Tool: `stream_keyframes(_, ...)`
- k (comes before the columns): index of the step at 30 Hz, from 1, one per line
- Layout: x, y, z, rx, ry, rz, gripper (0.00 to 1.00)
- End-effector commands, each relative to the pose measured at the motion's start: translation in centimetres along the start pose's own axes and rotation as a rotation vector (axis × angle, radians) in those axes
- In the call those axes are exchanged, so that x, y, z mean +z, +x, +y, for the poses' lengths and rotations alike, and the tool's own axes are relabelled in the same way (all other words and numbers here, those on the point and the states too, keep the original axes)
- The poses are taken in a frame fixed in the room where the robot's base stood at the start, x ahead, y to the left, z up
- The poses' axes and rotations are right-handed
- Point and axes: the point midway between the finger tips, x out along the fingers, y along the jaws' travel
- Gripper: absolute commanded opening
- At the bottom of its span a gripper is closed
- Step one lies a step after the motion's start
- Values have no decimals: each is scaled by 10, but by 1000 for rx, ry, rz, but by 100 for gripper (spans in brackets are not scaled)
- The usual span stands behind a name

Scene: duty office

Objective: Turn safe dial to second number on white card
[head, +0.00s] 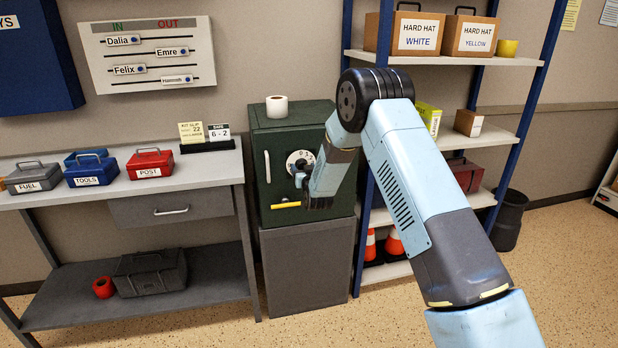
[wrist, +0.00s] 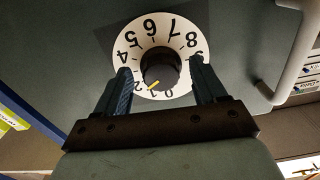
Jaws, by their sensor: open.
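The dark green safe (head: 275,140) stands on a grey cabinet. Its white dial (head: 292,158) is partly hidden by my gripper (head: 304,178) in the head view. In the wrist view, the dial (wrist: 130,40) appears upside down, with black numbers around a black knob (wrist: 160,68). The white card (head: 219,132), reading "6 - 2", stands in a black holder on the bench, beside a yellow card (head: 191,132).
A vertical handle (head: 267,166) is on the safe door, and a yellow bar (head: 287,205) shows low on its front. A paper roll (head: 277,106) stands on top. The bench (head: 205,166) is left; a blue-framed shelf rack (head: 520,125) is right.

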Motion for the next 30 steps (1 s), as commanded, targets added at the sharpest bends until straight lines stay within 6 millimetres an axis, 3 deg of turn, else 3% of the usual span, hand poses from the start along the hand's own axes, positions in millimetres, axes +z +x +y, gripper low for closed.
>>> stream_keyframes(18, 2, -107, 1, 0, 0, -4, 70)
stream_keyframes(24, 2, -125, 1, 0, 1, -3, 70)
stream_keyframes(30, 2, -128, 1, 0, 0, -2, 70)
